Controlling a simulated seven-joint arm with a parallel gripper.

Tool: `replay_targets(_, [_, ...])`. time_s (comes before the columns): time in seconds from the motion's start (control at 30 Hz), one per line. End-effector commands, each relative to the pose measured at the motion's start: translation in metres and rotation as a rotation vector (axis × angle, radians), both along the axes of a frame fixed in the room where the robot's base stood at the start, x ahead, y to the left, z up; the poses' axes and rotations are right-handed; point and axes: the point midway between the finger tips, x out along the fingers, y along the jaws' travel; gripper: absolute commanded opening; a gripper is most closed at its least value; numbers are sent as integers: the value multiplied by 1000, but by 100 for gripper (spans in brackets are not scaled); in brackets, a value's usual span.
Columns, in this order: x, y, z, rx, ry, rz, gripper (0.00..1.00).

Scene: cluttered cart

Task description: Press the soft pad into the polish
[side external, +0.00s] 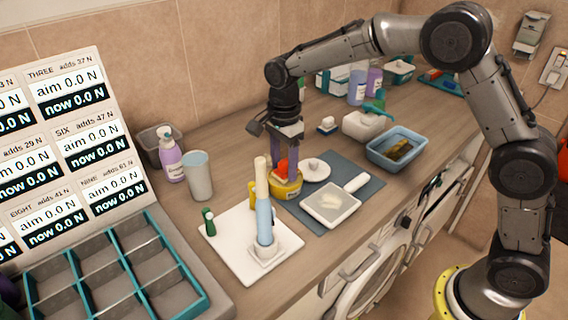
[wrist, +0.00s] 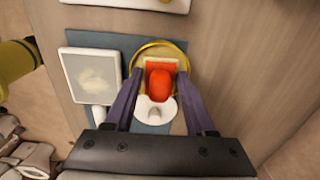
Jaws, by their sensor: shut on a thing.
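My gripper (side external: 284,162) points down over the yellow polish tin (side external: 287,191) on the cart top. It is shut on the soft pad, which has a rounded orange-red grip (side external: 281,167). In the wrist view, the pad's orange grip (wrist: 160,84) and its pale edge lie between my two purple fingers (wrist: 160,82), inside the tin's gold rim (wrist: 160,43). The pad's underside and the polish below it are hidden, so I cannot tell whether they touch. A white lid-like disc with a knob (side external: 316,169) lies beside the tin; it also shows in the wrist view (wrist: 155,112).
A white dish with a pale smear (side external: 330,203) lies on a grey-blue mat (side external: 366,202). A white board (side external: 222,244) bears a tall blue-and-wood tool (side external: 264,215). A blue tub (side external: 397,148) and white container (side external: 362,124) stand behind. Readable panel (side external: 70,135) displays show 0.0 N.

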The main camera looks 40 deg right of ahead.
Motion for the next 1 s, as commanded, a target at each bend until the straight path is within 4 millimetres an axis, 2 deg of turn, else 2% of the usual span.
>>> replay_targets(1.0, [0, 0, -9, 0, 1, 0, 11])
